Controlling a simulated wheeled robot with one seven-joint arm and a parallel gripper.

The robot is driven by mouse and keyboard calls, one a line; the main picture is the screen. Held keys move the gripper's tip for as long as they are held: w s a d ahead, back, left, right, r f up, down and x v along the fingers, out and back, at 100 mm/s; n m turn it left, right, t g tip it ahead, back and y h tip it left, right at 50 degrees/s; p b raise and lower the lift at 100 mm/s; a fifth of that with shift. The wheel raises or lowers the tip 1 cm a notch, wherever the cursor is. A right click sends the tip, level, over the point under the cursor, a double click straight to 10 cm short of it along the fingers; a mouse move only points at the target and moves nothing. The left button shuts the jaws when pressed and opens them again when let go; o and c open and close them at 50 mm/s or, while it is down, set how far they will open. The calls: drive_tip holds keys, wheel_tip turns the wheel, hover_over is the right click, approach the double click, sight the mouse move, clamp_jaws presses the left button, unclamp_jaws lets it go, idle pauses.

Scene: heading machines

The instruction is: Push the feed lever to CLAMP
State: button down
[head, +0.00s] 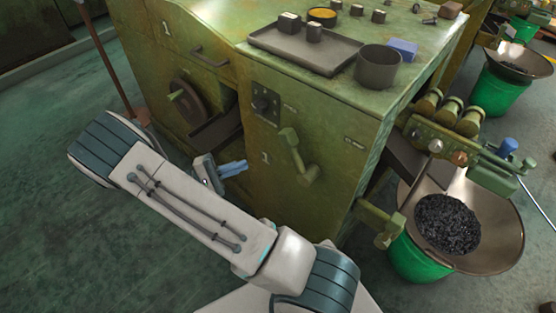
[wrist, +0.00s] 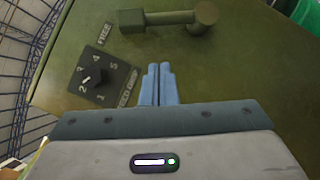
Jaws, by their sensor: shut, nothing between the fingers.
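The feed lever (head: 293,150) is a green bar on the front panel of the green machine. Its round hub is at the lower end and its knobbed handle end points up toward a small label. In the wrist view the lever (wrist: 165,20) lies across the top, hub at right and handle end at left near the word FREE (wrist: 104,34). Another small label (head: 354,140), too small to read surely, is right of the lever. My gripper (head: 243,167) has blue fingers, shut and empty, left of the lever and apart from it. The fingers (wrist: 158,72) also show in the wrist view.
A numbered dial (head: 265,103) sits left of the lever. A handwheel (head: 187,103) and chute (head: 215,130) are further left. A tray (head: 300,50) and cup (head: 378,68) stand on top. A bowl of dark pieces (head: 447,222) on a green bucket is right.

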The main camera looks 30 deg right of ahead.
drive_tip(key=shift+w+a+f+n+t+h, duration=0.15)
drive_tip(key=shift+w+a+f+t+h, duration=0.1)
drive_tip(key=shift+f+t+h, duration=0.15)
drive_tip(key=shift+w+a+f+n+t+h, duration=0.2)
drive_tip(key=shift+f+h, duration=0.1)
drive_tip(key=shift+f, duration=0.2)
drive_tip(key=s+r+x, duration=0.1)
drive_tip(key=s+x, duration=0.1)
drive_tip(key=x, duration=1.1)
drive_tip(key=shift+s+a+r, duration=0.15)
drive_tip(key=shift+s+a, duration=0.15)
drive_tip(key=shift+a, duration=0.1)
drive_tip(key=shift+a+r, duration=0.1)
